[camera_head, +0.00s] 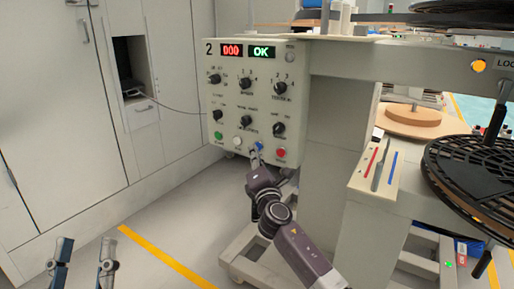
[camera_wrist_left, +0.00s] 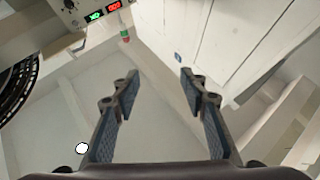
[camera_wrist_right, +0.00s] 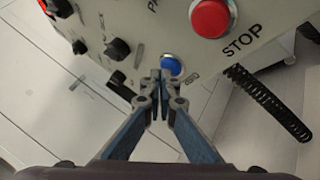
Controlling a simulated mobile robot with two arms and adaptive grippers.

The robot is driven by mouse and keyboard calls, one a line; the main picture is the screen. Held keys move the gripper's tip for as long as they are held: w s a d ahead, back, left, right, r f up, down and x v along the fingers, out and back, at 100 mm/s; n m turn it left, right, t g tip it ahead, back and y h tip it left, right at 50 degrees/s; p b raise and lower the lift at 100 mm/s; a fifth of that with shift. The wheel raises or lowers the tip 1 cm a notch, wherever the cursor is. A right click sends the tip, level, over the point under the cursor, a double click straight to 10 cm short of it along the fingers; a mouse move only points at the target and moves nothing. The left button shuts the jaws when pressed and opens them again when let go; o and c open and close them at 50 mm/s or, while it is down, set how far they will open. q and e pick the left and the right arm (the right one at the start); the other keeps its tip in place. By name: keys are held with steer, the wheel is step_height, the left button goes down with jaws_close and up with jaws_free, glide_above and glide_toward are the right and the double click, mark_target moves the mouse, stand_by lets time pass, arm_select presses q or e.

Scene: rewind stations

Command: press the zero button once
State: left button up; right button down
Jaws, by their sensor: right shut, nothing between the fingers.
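The control panel (camera_head: 232,105) of station 2 has a red display (camera_head: 232,50) reading 000 and a green display (camera_head: 264,52) reading OK. A blue button sits in its bottom row, between a white button (camera_head: 237,142) and the red STOP button (camera_head: 281,153).
Several black knobs (camera_head: 245,82) cover the panel above the buttons. White cabinets (camera_head: 60,120) stand at the left. A shelf (camera_head: 385,185) with red and blue strips and a black reel (camera_head: 480,170) are at the right. The floor (camera_head: 150,215) at the left is clear.

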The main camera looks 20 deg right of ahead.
arm_select(q)
steer(key=shift+w+f+g+y, duration=0.2)
steer(key=shift+w+f+g, duration=0.1)
steer(key=shift+f, duration=0.25)
steer(key=shift+w+f+g+y, duration=0.2)
steer(key=shift+w+f+g, duration=0.1)
steer(key=shift+f, duration=0.2)
arm_select(e)
steer(key=shift+s+a, duration=0.35)
steer(key=shift+a, duration=0.1)
steer(key=shift+a, duration=0.1)
arm_select(q)
step_height(320, 180, down, 6)
steer(key=w+g+y+p, duration=0.1)
steer(key=w+g, duration=0.1)
steer(key=g, duration=0.1)
steer(key=shift+w+p, duration=0.2)
steer(key=shift+p, duration=0.1)
arm_select(e)
steer(key=shift+s+a, duration=0.8)
steer(key=shift+a, duration=0.15)
steer(key=shift+s+a, duration=0.75)
steer(key=shift+a, duration=0.2)
arm_select(q)
steer(key=shift+a, duration=0.1)
arm_select(e)
steer(key=shift+f, duration=0.1)
